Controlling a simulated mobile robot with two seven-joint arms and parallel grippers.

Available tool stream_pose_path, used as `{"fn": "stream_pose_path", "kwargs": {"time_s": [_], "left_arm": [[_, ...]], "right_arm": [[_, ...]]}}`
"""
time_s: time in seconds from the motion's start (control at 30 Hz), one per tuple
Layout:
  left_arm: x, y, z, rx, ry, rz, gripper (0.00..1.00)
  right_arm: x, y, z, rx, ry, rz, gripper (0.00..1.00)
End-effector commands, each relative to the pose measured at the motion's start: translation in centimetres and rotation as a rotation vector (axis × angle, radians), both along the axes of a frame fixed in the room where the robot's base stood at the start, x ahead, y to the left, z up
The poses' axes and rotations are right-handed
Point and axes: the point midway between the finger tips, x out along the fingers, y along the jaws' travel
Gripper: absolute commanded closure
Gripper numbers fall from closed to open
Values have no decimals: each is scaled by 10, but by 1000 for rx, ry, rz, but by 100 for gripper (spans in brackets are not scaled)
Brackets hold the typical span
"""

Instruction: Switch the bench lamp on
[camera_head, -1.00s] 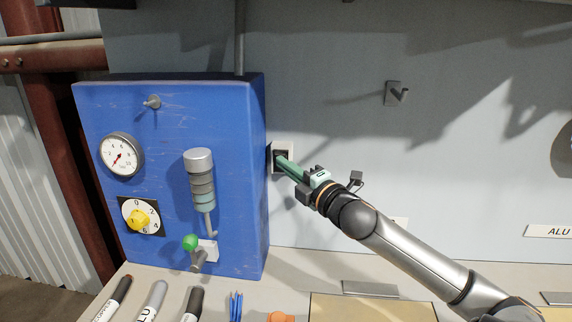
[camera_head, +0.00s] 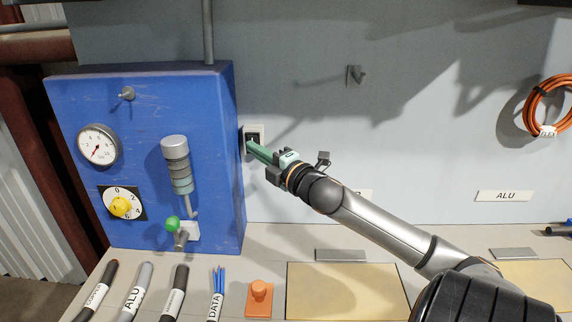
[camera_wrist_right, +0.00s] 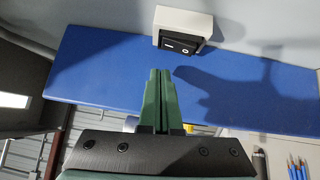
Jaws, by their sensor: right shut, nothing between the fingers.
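A white switch box with a black rocker (camera_head: 254,132) is on the grey back wall, just right of the blue panel. In the right wrist view the rocker (camera_wrist_right: 181,45) carries a bar mark and a circle mark. My right gripper (camera_head: 250,146) is shut and empty, its green fingers pointing at the switch. In the wrist view the fingertips (camera_wrist_right: 159,73) lie just below the rocker in the picture; I cannot tell whether they touch it. The lamp itself is not identifiable. My left gripper is not in view.
Cable pieces and an orange object (camera_head: 259,298) lie along the bench front. A wall hook (camera_head: 355,76) is up right.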

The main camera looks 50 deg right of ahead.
Motion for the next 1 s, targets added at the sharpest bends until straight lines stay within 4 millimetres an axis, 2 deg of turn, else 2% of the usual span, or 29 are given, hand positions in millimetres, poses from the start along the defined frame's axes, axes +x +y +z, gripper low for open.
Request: {"fn": "stream_pose_path", "kwargs": {"time_s": [0.1, 0.7, 1.0], "left_arm": [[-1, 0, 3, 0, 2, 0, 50], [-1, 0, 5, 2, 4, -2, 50], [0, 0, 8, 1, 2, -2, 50]], "right_arm": [[-2, 0, 1, 0, 2, 1, 100], [-78, 8, 10, 0, 2, 0, 100], [-97, 10, 12, 0, 0, 1, 100]]}}
